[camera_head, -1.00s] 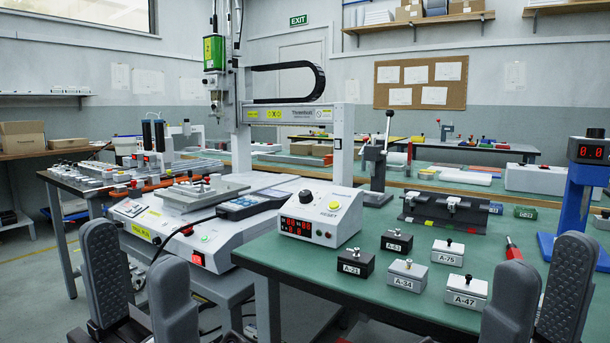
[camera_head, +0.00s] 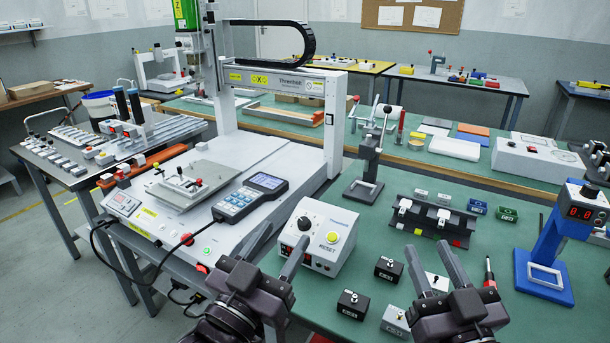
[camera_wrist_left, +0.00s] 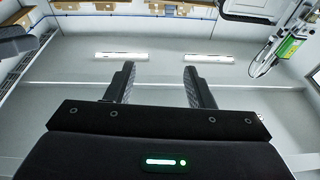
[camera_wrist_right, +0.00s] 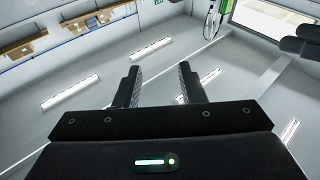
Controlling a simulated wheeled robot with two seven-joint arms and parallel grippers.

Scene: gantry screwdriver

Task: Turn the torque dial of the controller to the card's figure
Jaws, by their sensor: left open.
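The controller (camera_head: 320,216) is a white box with a sloping front on the green bench, labelled RESET. Its black dial (camera_head: 304,223) is on the upper left of the front, beside a yellow button (camera_head: 333,237). The dial's setting is too small to read. My left gripper (camera_head: 286,235) is open and empty; its right finger hides part of the controller's red display. Whether it touches the box I cannot tell. My right gripper (camera_head: 427,246) is open and empty, over the small labelled blocks. Both wrist views show spread fingers against the ceiling. I cannot make out the card.
A gantry machine (camera_head: 340,125) with a handheld pendant (camera_head: 250,197) stands behind left. Black blocks (camera_head: 388,269), a black rack (camera_head: 432,223), a lever press (camera_head: 367,165) and a blue stand (camera_head: 545,275) with a red display surround the right side.

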